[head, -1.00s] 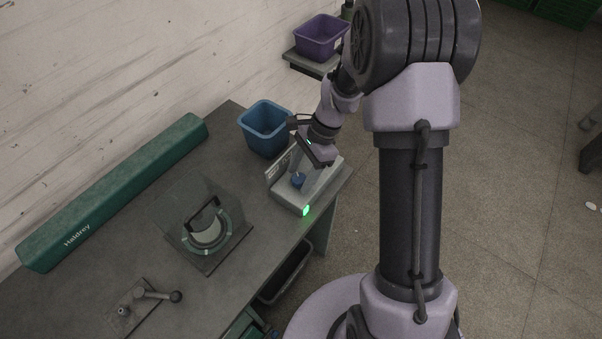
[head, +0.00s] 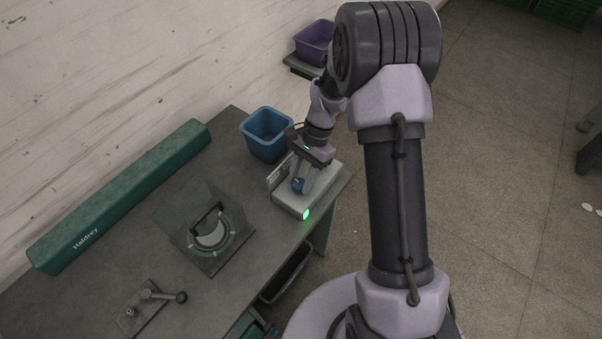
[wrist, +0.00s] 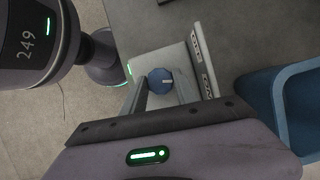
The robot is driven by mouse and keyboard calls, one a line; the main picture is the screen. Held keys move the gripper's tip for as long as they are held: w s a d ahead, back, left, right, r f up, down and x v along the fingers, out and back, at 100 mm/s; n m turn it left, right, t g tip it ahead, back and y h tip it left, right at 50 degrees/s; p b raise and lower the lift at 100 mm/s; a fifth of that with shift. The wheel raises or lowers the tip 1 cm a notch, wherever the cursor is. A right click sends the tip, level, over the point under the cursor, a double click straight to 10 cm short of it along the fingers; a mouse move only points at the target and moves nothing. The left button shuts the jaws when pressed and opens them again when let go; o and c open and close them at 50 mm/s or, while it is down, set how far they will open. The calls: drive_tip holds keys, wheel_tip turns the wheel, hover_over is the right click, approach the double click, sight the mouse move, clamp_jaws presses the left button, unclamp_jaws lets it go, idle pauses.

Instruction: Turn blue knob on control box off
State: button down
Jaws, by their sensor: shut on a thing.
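The control box (head: 323,193) is a light grey box at the right end of the bench, with a raised back panel and a lit green lamp (head: 306,214) on its front corner. The blue knob (head: 297,186) sits on its top face. In the wrist view the blue knob (wrist: 160,80) shows a pale pointer line. My gripper (head: 300,182) reaches down over the box, with its fingers on either side of the knob, shut on it. The wrist view also shows my gripper (wrist: 160,92) with a finger on each side of the knob.
A blue bin (head: 266,136) stands just behind the box, close to my wrist. A round-dial device with a clear guard (head: 208,232) and a lever plate (head: 148,306) are to the left. A long green case (head: 120,195) lies along the wall.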

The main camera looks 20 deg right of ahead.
drive_tip(key=n+p, duration=0.2)
drive_tip(key=n+g+h+p, duration=0.1)
drive_tip(key=n, duration=0.2)
drive_tip(key=shift+w+a+r+n+g+h+p, duration=0.1)
drive_tip(key=shift+a+r+n+g+h+p, duration=0.05)
drive_tip(key=shift+n+g+h+p, duration=0.2)
drive_tip(key=shift+n+h+p, duration=0.75)
drive_tip(key=shift+n+p, duration=0.25)
drive_tip(key=shift+n, duration=1.05)
drive_tip(key=c, duration=0.9)
unclamp_jaws()
drive_tip(key=shift+a, duration=0.1)
drive_tip(key=shift+c, duration=0.2)
drive_tip(key=p+v, duration=0.4)
drive_tip(key=v, duration=1.3)
drive_tip(key=shift+w, duration=0.4)
drive_tip(key=shift+a, duration=0.1)
